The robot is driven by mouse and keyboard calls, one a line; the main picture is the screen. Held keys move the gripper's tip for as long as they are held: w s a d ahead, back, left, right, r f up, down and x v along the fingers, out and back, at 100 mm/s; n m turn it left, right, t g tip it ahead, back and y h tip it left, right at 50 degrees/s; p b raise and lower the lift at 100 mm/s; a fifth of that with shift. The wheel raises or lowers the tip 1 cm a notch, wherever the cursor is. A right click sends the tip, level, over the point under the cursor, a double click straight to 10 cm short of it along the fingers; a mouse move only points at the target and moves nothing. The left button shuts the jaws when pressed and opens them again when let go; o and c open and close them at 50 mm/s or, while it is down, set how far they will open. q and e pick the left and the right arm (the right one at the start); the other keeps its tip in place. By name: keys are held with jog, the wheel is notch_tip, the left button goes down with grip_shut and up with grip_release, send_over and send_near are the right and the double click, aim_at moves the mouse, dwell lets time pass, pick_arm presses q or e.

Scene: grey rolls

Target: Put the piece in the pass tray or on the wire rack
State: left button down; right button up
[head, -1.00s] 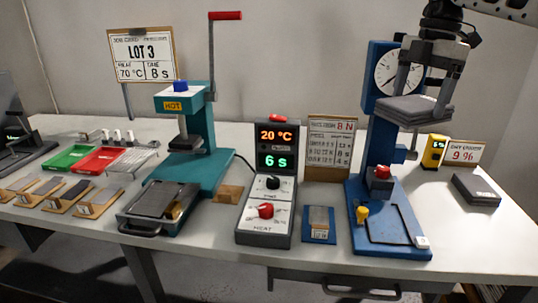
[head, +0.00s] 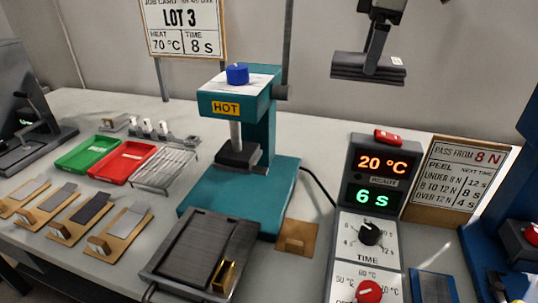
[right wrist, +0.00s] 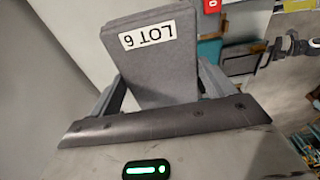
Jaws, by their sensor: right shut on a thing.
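My right gripper (head: 374,45) hangs at the top right of the head view, shut on a dark grey flat piece (head: 368,68). The piece is held in the air behind and above the control box. In the right wrist view it is a grey slab (right wrist: 165,80) between the fingers, with a white label reading LOT 6 upside down. A green tray (head: 68,160) and a red tray (head: 104,168) lie on the left of the table; I cannot read which is the pass tray. The wire rack (head: 163,172) stands right of them, empty. My left gripper is not in view.
A teal press (head: 255,135) marked HOT stands mid-table, with a grey tray (head: 205,255) before it. The control box (head: 372,190) reads 20 °C and 6 s. A pass-from-8 N board (head: 455,180) and a blue stand (head: 510,240) are at right. Several sample boards (head: 75,220) lie front left.

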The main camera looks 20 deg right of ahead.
jog(key=shift+s, duration=0.2)
jog(key=f+b, duration=0.2)
jog(key=f, duration=0.1)
jog(key=shift+s+f+b, duration=0.2)
jog(key=shift+b, duration=0.15)
notch_tip(320, 180, down, 20)
jog(key=b, duration=0.5)
jog(key=shift+w+r, duration=0.1)
jog(key=shift+r, duration=0.05)
notch_tip(320, 180, down, 5)
jog(key=shift+r+b, duration=0.1)
jog(key=shift+b, duration=0.35)
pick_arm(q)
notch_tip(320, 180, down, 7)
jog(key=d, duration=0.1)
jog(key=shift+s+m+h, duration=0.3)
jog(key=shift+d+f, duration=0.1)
pick_arm(e)
jog(key=o, duration=0.8)
